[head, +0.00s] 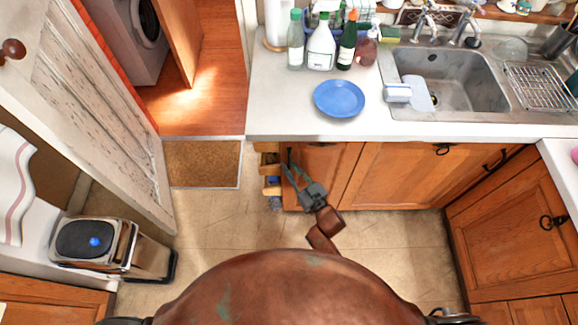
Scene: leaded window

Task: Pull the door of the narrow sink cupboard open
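The narrow sink cupboard's wooden door (328,172) is below the counter, left of a wider cupboard door (405,180). It looks closed or nearly so; I cannot tell exactly. A small dark handle (290,156) shows near its upper left edge. My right gripper (292,168) is in front of the door's left part, pointing up and left toward this handle. Its two fingers are spread, with a gap between them. Whether they touch or surround the handle is too small to tell. My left gripper is not in view.
An open shelf space (270,170) is left of the narrow door. The counter above holds a blue plate (339,98), bottles (321,45) and the sink (455,90). The floor (225,235) between is clear.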

